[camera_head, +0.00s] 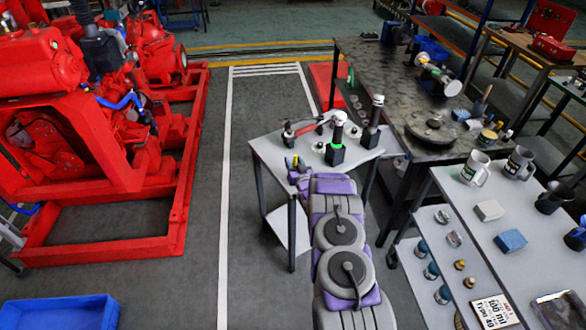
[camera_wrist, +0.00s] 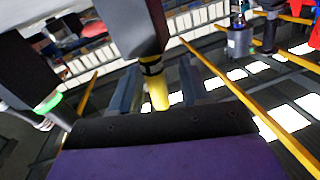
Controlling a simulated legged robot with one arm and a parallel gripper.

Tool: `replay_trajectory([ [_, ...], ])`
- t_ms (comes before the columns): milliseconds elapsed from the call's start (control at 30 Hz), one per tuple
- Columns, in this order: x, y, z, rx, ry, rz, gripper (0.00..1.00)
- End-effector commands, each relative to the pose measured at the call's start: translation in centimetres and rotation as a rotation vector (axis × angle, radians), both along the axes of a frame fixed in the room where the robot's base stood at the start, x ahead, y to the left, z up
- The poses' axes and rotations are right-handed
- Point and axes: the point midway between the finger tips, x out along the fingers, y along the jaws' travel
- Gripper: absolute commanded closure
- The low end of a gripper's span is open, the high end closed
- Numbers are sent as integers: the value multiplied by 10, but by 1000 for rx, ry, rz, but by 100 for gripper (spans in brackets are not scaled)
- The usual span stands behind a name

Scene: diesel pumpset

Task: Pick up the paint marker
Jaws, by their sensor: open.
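My gripper (camera_wrist: 158,92) is open in the wrist view, with a dark finger on each side. A yellow cylinder with a black band, likely the paint marker (camera_wrist: 158,92), shows between the fingers. Its other end meets a dark grey block (camera_wrist: 138,25). I see no sign that the fingers grip it, and contact cannot be told. In the head view my gripper (camera_head: 299,172) is at the front left of the small grey table (camera_head: 270,150). A small yellow piece (camera_head: 288,163) shows beside it there.
A black block with a green ring and white top (camera_head: 336,140) stands close right of my gripper; a similar one (camera_head: 372,122) stands behind. A red-handled tool (camera_head: 300,129) lies at the back. A dark workbench (camera_head: 390,80) and a grey shelf cart (camera_head: 450,185) stand right.

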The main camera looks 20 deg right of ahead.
Motion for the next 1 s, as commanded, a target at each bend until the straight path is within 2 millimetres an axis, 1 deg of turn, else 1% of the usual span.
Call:
replay_trajectory([
  [167, 0, 0, 0, 1, 0, -1, 54],
  [633, -1, 0, -1, 0, 1, -1, 98],
  [867, 0, 0, 0, 1, 1, 0, 99],
  [1000, -1, 0, 5, 1, 1, -1, 99],
])
